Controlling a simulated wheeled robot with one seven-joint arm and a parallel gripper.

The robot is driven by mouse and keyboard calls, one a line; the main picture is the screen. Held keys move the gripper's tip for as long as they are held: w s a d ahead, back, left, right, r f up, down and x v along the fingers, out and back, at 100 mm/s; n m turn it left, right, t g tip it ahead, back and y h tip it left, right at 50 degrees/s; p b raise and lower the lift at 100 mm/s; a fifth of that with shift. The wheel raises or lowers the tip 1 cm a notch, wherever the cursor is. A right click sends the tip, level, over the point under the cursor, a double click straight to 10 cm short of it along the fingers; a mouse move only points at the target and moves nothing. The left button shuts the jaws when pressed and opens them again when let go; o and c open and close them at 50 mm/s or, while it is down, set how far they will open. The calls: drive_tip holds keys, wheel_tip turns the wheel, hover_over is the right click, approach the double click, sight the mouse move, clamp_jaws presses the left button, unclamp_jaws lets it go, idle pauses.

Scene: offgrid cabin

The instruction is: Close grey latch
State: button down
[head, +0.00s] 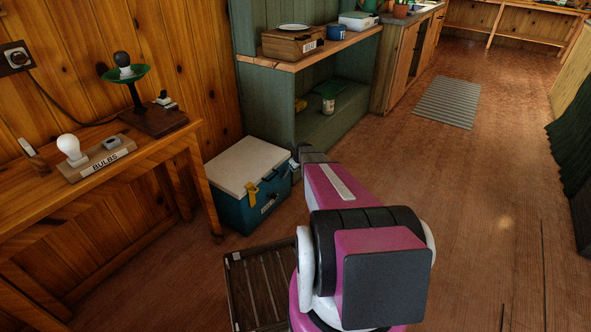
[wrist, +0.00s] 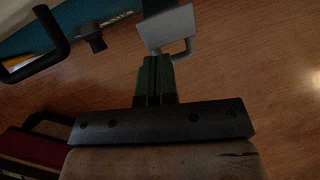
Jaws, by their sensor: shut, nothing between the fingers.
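A teal cooler box (head: 262,207) with a pale lid (head: 243,165) stands on the floor beside the green shelf unit; the lid looks down. In the wrist view a grey latch (wrist: 169,29), a flat plate with a wire loop at its lower end, sticks out from the teal box. My gripper (wrist: 155,64) is shut and empty, its green fingertips just below the latch plate and beside the loop. I cannot tell whether they touch it. In the head view my arm hides most of that corner of the box.
A yellow latch (head: 251,194) hangs on the box front. A dark slatted crate (head: 262,287) stands on the floor in front of the box. A wooden table (head: 100,190) is at left. The floor to the right is clear up to a grey mat (head: 449,103).

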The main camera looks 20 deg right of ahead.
drive_tip(key=shift+w+a+r+g+h, duration=0.5)
drive_tip(key=shift+w+a+r+g, duration=0.15)
drive_tip(key=shift+w, duration=0.15)
idle(0.4)
drive_tip(key=shift+w+a+r, duration=0.5)
drive_tip(key=shift+w, duration=0.2)
idle(1.5)
drive_tip(key=shift+r, duration=0.1)
